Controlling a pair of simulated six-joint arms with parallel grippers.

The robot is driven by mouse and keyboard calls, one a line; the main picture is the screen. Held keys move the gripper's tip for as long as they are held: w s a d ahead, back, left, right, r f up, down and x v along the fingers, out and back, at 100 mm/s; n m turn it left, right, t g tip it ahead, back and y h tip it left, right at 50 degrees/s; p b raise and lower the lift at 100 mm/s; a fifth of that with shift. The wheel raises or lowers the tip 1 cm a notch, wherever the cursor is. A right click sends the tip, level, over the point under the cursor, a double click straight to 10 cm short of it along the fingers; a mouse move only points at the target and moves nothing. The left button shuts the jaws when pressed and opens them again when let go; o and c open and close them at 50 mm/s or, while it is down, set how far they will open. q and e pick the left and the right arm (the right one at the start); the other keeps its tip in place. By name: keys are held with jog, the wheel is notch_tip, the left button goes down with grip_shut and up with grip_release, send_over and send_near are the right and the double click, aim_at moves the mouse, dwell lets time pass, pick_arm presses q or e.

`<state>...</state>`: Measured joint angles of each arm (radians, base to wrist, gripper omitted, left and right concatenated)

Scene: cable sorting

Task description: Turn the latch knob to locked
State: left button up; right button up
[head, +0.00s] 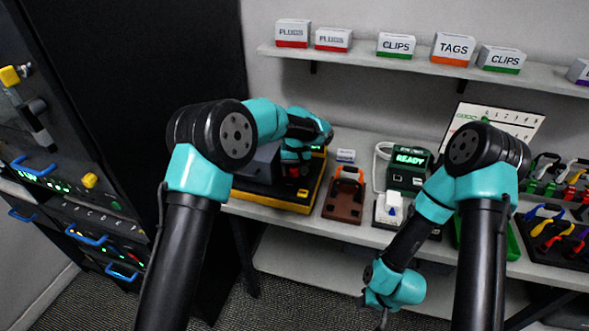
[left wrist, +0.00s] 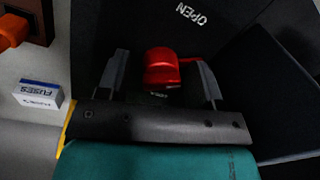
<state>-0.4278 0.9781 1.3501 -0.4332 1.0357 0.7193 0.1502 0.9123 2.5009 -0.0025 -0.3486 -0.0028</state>
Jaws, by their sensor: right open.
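The red latch knob (left wrist: 162,72) sits on a dark panel in the left wrist view, with white "OPEN" lettering (left wrist: 191,14) beyond it. A red arm of the knob reaches to the right. My left gripper (left wrist: 163,80) is open, with one finger on each side of the knob. A gap shows at the left finger; the right finger is close to the red arm, and I cannot tell whether they touch. In the head view the knob is a small red spot (head: 293,171) on the black-and-yellow case (head: 272,196). My right gripper (head: 384,316) hangs low in front of the bench, partly cut off.
A brown block with an orange handle (head: 345,197) and a small FUSES box (left wrist: 38,95) stand beside the case. A READY device (head: 409,168) is further right. A black cabinet (head: 140,90) stands at the left. Shelf boxes hang above.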

pick_arm(q)
jog(key=c, duration=0.8)
jog(key=shift+m, duration=2.9)
jog(key=o, duration=0.9)
